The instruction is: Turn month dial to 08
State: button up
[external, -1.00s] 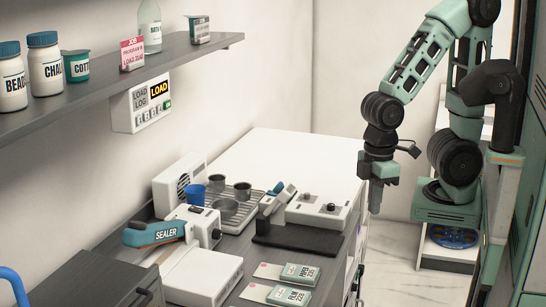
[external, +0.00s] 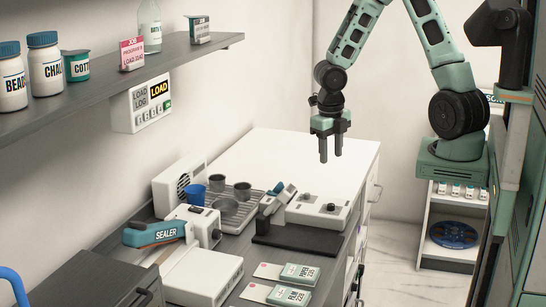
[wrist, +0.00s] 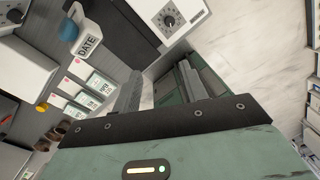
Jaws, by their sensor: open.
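A white box with dark knobs (external: 318,210) stands at the back of the grey counter; in the wrist view, one round dial with marks (wrist: 168,18) shows at the top. The dial's numbers are too small to read, and I cannot tell whether it is the month dial. A tool labelled DATE (wrist: 88,44), with a blue part, lies left of the box; it also shows in the external view (external: 275,197). My gripper (external: 331,152) is open and empty, in the air above the white cabinet, behind the box. Its two fingers (wrist: 160,82) show apart in the wrist view.
A black mat (external: 295,239) lies in front of the box. PAPER (external: 300,273) and FILM (external: 288,296) packs lie nearer. A blue-handled SEALER (external: 155,233) and a tray with cups (external: 232,213) stand to the left. The white cabinet top (external: 290,150) is clear. A shelf (external: 120,75) overhangs the left.

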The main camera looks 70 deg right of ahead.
aim_at(331, 204)
jog(key=d+n, duration=0.4)
jog(key=f+b, duration=0.2)
jog(key=f, duration=0.3)
jog(key=f+b, duration=0.2)
jog(key=f, duration=0.4)
jog(key=d+f+b, duration=0.1)
jog(key=f, duration=0.5)
jog(key=shift+w+f+b, duration=0.2)
jog(key=shift+b, duration=0.2)
grip_shut()
